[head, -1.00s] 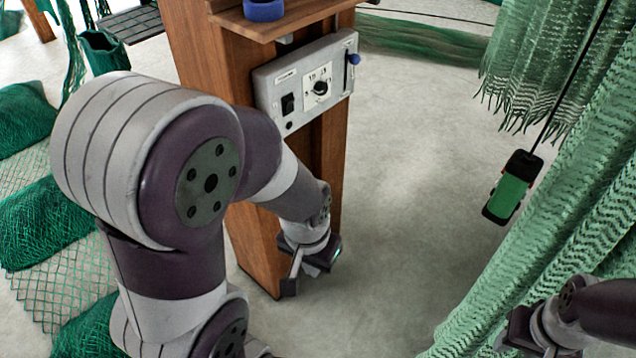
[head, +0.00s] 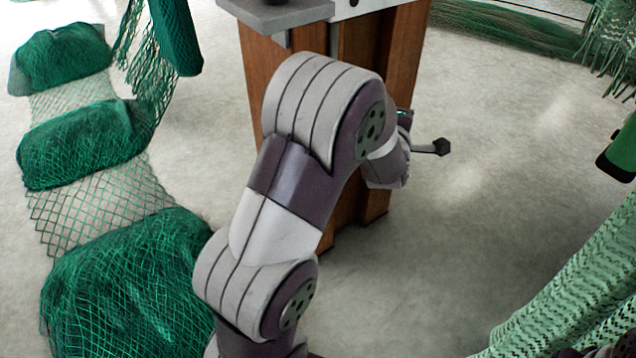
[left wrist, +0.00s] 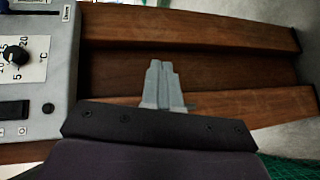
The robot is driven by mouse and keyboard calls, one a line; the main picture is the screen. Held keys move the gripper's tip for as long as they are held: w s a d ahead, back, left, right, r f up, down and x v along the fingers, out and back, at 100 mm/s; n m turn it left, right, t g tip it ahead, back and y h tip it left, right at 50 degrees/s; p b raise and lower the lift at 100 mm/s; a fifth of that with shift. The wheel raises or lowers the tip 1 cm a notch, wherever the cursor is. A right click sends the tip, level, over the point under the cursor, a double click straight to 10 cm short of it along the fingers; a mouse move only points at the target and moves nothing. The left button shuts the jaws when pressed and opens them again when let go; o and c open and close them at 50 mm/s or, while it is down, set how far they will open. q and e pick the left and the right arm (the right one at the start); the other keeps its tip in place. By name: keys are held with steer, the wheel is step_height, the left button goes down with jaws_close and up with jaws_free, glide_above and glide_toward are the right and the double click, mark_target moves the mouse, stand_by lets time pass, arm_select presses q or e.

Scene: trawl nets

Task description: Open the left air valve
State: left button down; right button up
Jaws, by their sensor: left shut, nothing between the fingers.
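No air valve can be made out in the current views. My left gripper shows in the left wrist view (left wrist: 160,66), its grey fingers shut together and empty in front of the brown wooden post (left wrist: 215,67). The grey control panel (left wrist: 62,60), with a black dial (left wrist: 15,54) and a black switch (left wrist: 13,110), is at the left of that view, apart from the fingers. In the head view only the panel's bottom edge (head: 352,8) shows, at the top. There my forearm hides much of the wooden post (head: 405,60) and most of the left gripper.
A grey ledge (head: 275,14) juts from the post at upper left. Green net bundles (head: 75,150) lie on the floor at left. Pale green netting (head: 585,285) hangs at lower right, and a green and black device (head: 622,150) at the right edge. The floor right of the post is clear.

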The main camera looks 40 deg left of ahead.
arm_select(q)
steer(key=a+f+n+t+y+b, duration=0.2)
steer(key=a+f+n+y+b, duration=0.5)
steer(key=f+n+b, duration=0.4)
steer(key=s+a+f+n+g+y+b, duration=0.3)
steer(key=s+f+n+g+y+b, duration=0.5)
steer(key=n+y+b, duration=0.8)
arm_select(e)
step_height(320, 180, down, 31)
steer(key=p, duration=0.2)
arm_select(q)
steer(key=w+a+r+n+h+p, duration=0.1)
steer(key=a+r+p, duration=0.2)
steer(key=r+p, duration=0.2)
steer(key=w+a+r+n+g+h+p, duration=0.1)
steer(key=a+r+p, duration=0.2)
steer(key=r+p, duration=0.2)
steer(key=shift+w+a+r+p, duration=0.3)
steer(key=shift+a+r, duration=0.1)
steer(key=shift+r, duration=0.55)
arm_select(e)
step_height(320, 180, up, 11)
steer(key=shift+f, duration=0.1)
arm_select(q)
steer(key=shift+h, duration=0.3)
